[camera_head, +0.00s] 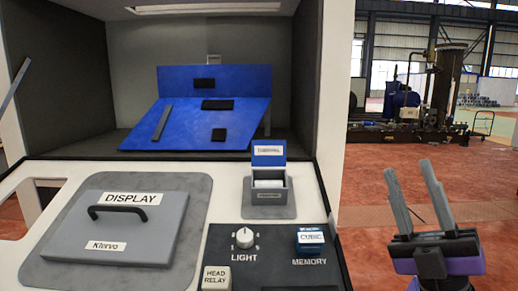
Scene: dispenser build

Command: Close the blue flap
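A small grey box (268,197) stands on the console top, with a small blue flap (268,152) at its back edge. The flap stands raised, and its front carries a white label too small to read. Some white content shows inside the open box. Farther back, a large blue sloped panel (240,112) with dark pieces on it stands in the recess. My gripper (409,168) is at the right, beyond the console's right edge and apart from both. Its two grey fingers point up, spread apart and empty.
A grey DISPLAY cover (125,232) with a black handle lies at the left. A white upright post (330,100) stands right of the recess.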

